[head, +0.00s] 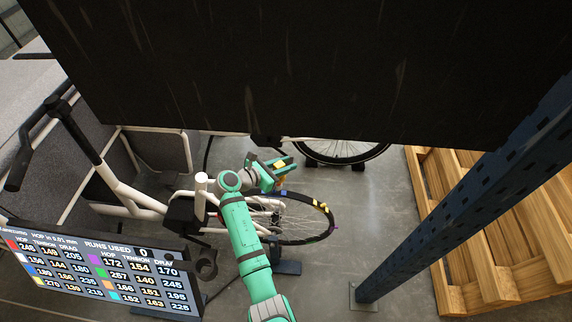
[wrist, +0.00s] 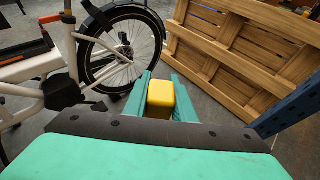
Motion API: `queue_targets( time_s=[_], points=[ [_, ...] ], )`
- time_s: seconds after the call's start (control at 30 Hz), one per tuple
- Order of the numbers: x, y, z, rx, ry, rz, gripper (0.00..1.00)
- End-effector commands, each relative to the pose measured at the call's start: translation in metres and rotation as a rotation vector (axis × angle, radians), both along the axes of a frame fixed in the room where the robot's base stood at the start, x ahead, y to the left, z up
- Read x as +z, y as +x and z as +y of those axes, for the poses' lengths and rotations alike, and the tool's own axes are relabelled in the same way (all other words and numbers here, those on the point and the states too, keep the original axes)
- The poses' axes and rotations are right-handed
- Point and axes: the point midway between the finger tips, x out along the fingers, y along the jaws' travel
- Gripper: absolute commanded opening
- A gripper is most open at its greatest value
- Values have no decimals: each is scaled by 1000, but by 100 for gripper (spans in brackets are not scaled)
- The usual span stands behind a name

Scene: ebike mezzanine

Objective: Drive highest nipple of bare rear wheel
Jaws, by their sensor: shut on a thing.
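My gripper (head: 279,168) is shut on a yellow block-like tool (wrist: 161,97), which sits between the green fingers in the wrist view. In the head view the tool (head: 280,165) is above the far rim of the bare rear wheel (head: 312,235); I cannot tell whether it touches. The wheel is on a white bike frame (head: 130,195) and bears coloured rim marks, including yellow and purple. My arm hides part of its near left side. A screen (head: 100,275) lists hop, tension and drag by colour; yellow's hop reads 270, the highest I can read, and runs used 0.
A large dark panel (head: 300,70) hangs across the top of the head view. A blue post (head: 440,200) and wooden pallets (head: 500,240) stand at right. Another bike wheel (head: 345,152) is behind. Grey floor (head: 370,225) is clear between wheel and post.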

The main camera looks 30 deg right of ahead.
Motion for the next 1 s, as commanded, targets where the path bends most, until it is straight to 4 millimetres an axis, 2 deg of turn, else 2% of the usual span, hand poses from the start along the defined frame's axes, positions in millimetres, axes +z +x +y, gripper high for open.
queue_targets(
  time_s=[0.17,0.5,0.77,1.0],
  points=[
    [-4,-11,-18,-4,36,-23,0],
    [-20,-47,-76,-4,171,-107,0],
    [-26,-58,-94,-1,216,-134,0],
    [-47,-80,-129,-4,302,-187,0]
  ],
)
